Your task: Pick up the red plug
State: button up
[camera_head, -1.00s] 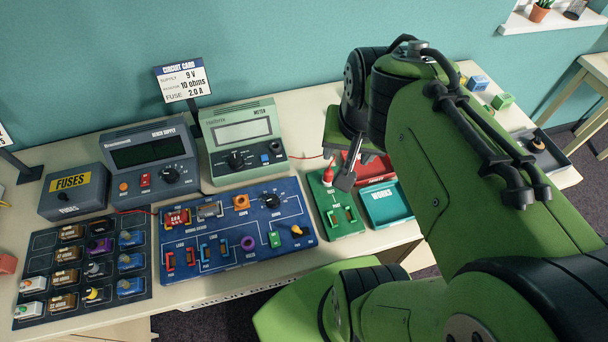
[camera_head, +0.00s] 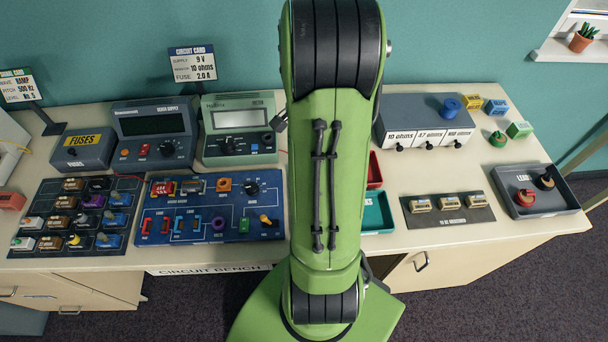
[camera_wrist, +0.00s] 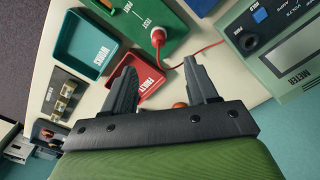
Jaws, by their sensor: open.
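A red plug (camera_wrist: 158,37) with a red cord stands on the green test board (camera_wrist: 185,15) in the wrist view. The cord runs right toward the meter. In the head view this plug is hidden behind my arm. Another red plug-like piece (camera_head: 524,195) lies in the leads tray (camera_head: 545,208) at the right of the bench. My gripper (camera_wrist: 163,82) is open, its fingers apart and pointing toward the test board, with the corded plug beyond the fingertips. In the head view my gripper is mostly hidden by my arm.
A red FAULTY tray (camera_wrist: 150,78) and a teal WORKS tray (camera_wrist: 65,60) lie beside the test board. The meter (camera_head: 238,130) stands behind the blue circuit board (camera_head: 200,232). A resistor box (camera_head: 425,125) stands right of my arm. The floor in front is clear.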

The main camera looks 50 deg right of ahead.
notch_tip(320, 180, down, 13)
jog(key=shift+s+d+f+b, duration=0.1)
jog(key=shift+s+d+b, duration=0.05)
jog(key=shift+b, duration=0.55)
grip_shut()
